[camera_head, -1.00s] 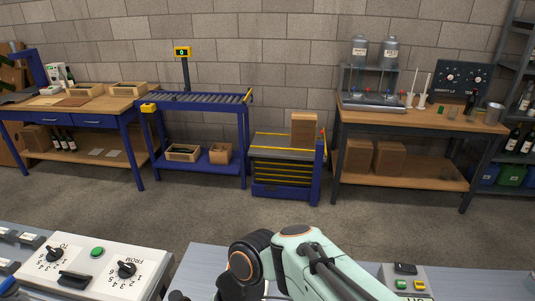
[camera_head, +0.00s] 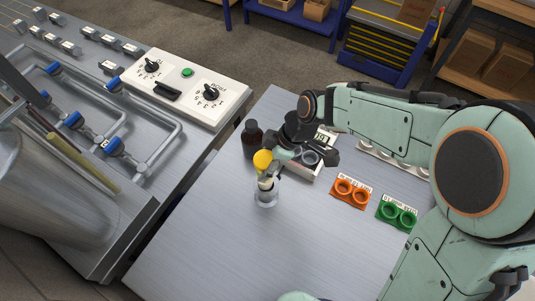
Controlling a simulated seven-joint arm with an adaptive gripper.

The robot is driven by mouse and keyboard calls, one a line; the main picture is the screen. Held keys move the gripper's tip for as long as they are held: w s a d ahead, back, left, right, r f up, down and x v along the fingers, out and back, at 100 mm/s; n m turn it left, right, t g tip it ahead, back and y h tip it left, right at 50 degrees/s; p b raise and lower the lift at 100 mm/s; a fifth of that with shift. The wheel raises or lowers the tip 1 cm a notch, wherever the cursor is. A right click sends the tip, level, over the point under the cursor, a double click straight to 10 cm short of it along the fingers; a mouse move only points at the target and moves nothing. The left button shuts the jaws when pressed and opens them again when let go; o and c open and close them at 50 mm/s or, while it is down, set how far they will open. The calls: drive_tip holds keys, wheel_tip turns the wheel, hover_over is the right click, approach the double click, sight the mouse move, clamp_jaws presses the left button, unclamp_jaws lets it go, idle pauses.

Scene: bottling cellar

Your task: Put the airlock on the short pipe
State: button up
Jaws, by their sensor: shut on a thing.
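My gripper (camera_head: 275,157) is over the grey bench, shut on a small piece with a round yellow top, which I take to be the airlock (camera_head: 263,159). The dark fingers partly hide it. Right below it is a pale neck on a clear, flared glass-like base (camera_head: 266,197) standing upright on the bench. I take this to be the short pipe, but the view is too small to be sure. Whether the airlock touches the neck or hangs just above it, I cannot tell.
A dark bottle (camera_head: 252,139) and a grey device with a display (camera_head: 303,162) stand close behind my gripper. An orange double holder (camera_head: 350,193) and a green one (camera_head: 397,214) lie to the right. A white control box (camera_head: 188,88) is at the back left. The front of the bench (camera_head: 235,255) is clear.

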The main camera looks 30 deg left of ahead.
drive_tip(key=shift+f, duration=0.15)
drive_tip(key=o, duration=1.2)
drive_tip(key=v, duration=1.2)
drive_tip(key=s+d+m+h, duration=0.1)
drive_tip(key=s+d+m, duration=0.3)
drive_tip(key=d+m, duration=0.2)
drive_tip(key=s+d+f+m+t+h, duration=0.1)
drive_tip(key=s+d+m, duration=0.3)
drive_tip(key=d+m, duration=0.3)
drive_tip(key=s+d+f+m+h, duration=0.1)
drive_tip(key=s+d+m, duration=0.3)
drive_tip(key=d+m, duration=0.3)
drive_tip(key=shift+s+d+m+t, duration=0.2)
drive_tip(key=shift+m+t, duration=0.2)
drive_tip(key=shift+m, duration=0.7)
